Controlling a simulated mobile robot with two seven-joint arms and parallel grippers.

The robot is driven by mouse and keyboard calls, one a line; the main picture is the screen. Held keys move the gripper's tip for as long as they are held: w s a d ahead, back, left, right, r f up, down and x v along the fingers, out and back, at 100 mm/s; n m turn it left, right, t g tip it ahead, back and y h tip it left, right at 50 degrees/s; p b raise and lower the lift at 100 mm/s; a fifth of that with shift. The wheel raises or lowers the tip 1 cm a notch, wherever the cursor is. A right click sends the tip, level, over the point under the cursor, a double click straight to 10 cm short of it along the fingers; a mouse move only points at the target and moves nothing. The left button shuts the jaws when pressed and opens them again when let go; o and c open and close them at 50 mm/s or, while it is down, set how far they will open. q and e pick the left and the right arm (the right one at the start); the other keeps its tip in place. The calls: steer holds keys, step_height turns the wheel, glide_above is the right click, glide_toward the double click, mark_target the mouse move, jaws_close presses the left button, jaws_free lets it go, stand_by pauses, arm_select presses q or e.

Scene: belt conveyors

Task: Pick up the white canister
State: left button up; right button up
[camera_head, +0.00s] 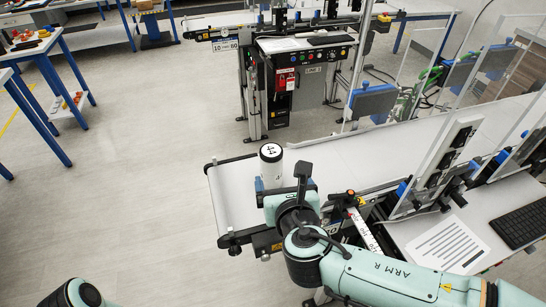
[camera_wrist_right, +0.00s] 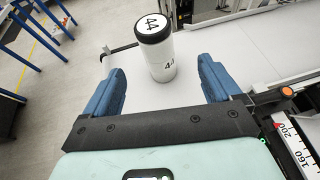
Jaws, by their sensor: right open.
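The white canister (camera_head: 271,170) stands upright near the end of the belt conveyor, with a black rim and the number 44 on its white lid. It also shows in the right wrist view (camera_wrist_right: 160,58), with 44 on its side too. My right gripper (camera_head: 275,188) is open, its blue fingers (camera_wrist_right: 163,72) apart on either side of the canister's lower part as seen in the wrist view. I see no contact with the canister. In the head view the gripper hides the canister's base. My left gripper is out of view; only a bit of my left arm shows at bottom left.
The white conveyor belt (camera_head: 232,197) has bare room left of the canister. A keyboard (camera_head: 522,226) and paper sheet (camera_head: 447,245) lie on the right. A control cabinet (camera_head: 300,75) stands behind.

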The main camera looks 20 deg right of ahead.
mark_target(275, 167)
steer(key=x, duration=0.7)
steer(key=shift+a+f, duration=0.15)
steer(key=x, duration=0.5)
steer(key=shift+w+a+f, duration=0.1)
steer(key=shift+a+f, duration=0.05)
steer(key=shift+f, duration=0.25)
steer(key=shift+r, duration=0.1)
steer(key=c, duration=1.3)
